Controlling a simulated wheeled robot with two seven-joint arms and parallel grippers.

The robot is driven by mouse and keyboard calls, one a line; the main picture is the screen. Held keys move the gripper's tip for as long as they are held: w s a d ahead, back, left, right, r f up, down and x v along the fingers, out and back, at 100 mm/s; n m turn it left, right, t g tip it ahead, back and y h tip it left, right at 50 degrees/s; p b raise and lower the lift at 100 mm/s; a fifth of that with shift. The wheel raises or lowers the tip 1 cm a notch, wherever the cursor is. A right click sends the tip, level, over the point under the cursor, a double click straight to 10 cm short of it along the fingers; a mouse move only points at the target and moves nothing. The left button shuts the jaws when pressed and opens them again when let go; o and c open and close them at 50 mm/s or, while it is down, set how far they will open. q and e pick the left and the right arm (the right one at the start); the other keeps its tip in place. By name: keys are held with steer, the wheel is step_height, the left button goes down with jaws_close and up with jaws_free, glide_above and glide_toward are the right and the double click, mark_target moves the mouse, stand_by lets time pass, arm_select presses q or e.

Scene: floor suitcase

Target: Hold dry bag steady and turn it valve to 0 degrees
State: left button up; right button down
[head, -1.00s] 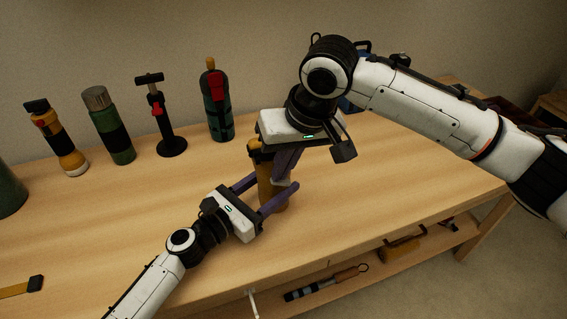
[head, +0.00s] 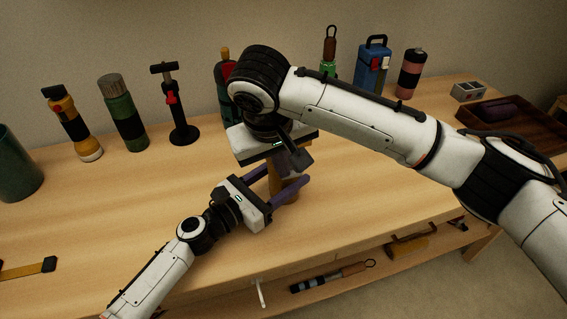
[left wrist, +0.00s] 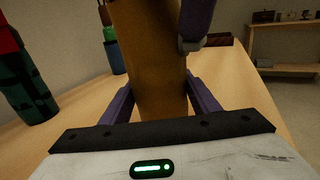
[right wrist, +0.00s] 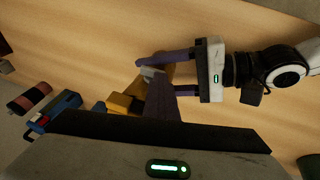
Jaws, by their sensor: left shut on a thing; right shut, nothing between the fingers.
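The dry bag (head: 274,186) is a tan-brown upright cylinder on the workbench, largely hidden in the head view by my two grippers. My left gripper (head: 281,187) is shut on it low down, one purple finger on each side. The left wrist view shows the bag's body (left wrist: 148,55) between those fingers. My right gripper (right wrist: 152,73) is shut and empty, pointing down at the bag's upper part. Its fingertips (left wrist: 190,45) are beside the bag's right side in the left wrist view. A yellow-orange block (right wrist: 124,103) shows by these fingers. I cannot make out the valve or its angle.
Along the back stand a yellow flashlight (head: 75,125), a green flask (head: 122,115), a black pump (head: 180,110), a blue box (head: 371,65) and a pink-black bottle (head: 410,75). A dark tray (head: 505,120) is at right. The bench front is mostly clear.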

arm_select(q)
steer(key=shift+d+r, duration=0.1)
steer(key=shift+d, duration=0.05)
arm_select(e)
steer(key=shift+s+f, duration=0.1)
steer(key=shift+f, duration=0.25)
steer(key=shift+w+d, duration=0.25)
steer(key=shift+d, duration=0.6)
steer(key=shift+r, duration=0.45)
arm_select(q)
steer(key=shift+c, duration=0.2)
arm_select(e)
steer(key=w+a+v, duration=0.1)
steer(key=v, duration=1.2)
steer(key=shift+s+a+r, duration=0.2)
steer(key=shift+a+r, duration=0.25)
arm_select(q)
steer(key=o, duration=1.4)
